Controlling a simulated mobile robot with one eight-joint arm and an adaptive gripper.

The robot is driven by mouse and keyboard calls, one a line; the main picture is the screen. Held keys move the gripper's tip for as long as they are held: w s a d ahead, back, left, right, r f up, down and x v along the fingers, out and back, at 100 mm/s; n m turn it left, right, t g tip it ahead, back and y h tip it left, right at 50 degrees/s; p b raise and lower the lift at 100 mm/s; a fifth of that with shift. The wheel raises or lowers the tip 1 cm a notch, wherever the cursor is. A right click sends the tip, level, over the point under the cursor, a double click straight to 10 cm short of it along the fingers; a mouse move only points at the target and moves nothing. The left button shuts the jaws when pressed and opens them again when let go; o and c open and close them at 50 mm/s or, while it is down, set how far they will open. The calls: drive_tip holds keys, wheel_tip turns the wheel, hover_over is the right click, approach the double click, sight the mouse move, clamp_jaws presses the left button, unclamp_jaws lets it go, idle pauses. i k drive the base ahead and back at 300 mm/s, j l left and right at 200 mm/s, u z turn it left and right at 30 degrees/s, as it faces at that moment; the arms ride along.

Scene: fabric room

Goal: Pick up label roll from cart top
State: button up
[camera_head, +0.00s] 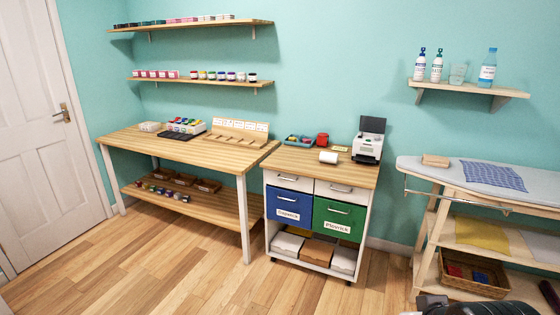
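The label roll (328,157), a small white cylinder lying on its side, rests on the wooden top of the cart (318,172), near the middle. Nothing covers it. The cart is white with two drawers above a blue bin and a green bin. Dark parts at the bottom right edge appear to be my arm. No gripper fingers show, so I cannot see whether the gripper is open or shut.
A label printer (368,142) stands right of the roll. A red container (322,139) and a teal tray (299,141) sit behind it. A long workbench (150,143) is left, an ironing board (520,190) right. The wooden floor before the cart is clear.

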sight(331, 159)
drive_tip(key=i+j+z, duration=0.15)
drive_tip(key=i+j, duration=0.25)
drive_tip(key=i+j+z, duration=0.2)
drive_tip(key=i+j, duration=0.25)
drive_tip(key=i+j+z, duration=0.15)
drive_tip(key=i+j, duration=0.25)
drive_tip(key=i+j+z, duration=0.15)
drive_tip(key=i+j, duration=0.2)
drive_tip(key=j, duration=0.3)
drive_tip(key=i+j+z, duration=0.2)
drive_tip(key=j, duration=0.4)
drive_tip(key=i+j+z, duration=0.15)
drive_tip(key=i+j, duration=0.25)
drive_tip(key=j, duration=0.2)
drive_tip(key=i+j+z, duration=0.2)
drive_tip(key=j, duration=0.5)
drive_tip(key=i+j+z, duration=0.15)
drive_tip(key=j, duration=0.55)
drive_tip(key=i, duration=0.05)
